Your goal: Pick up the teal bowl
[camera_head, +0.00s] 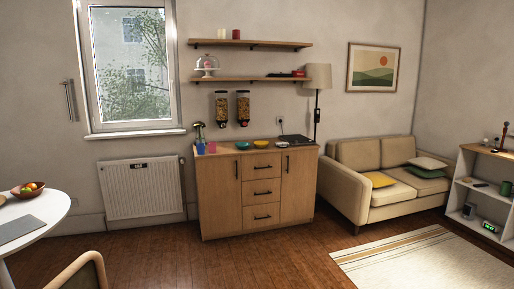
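A small teal bowl (243,145) sits on top of the wooden cabinet (262,204), left of the middle of its top. It stands apart in the middle distance across the room. Neither of my grippers is in view.
A yellow dish (262,146) sits right of the bowl, and blue and pink cups stand left of it. A dark flat appliance (295,139) is at right. Wooden floor (190,255) lies clear before the cabinet. A white table (50,210) and chair (83,272) stand at left, a sofa (352,190) at right.

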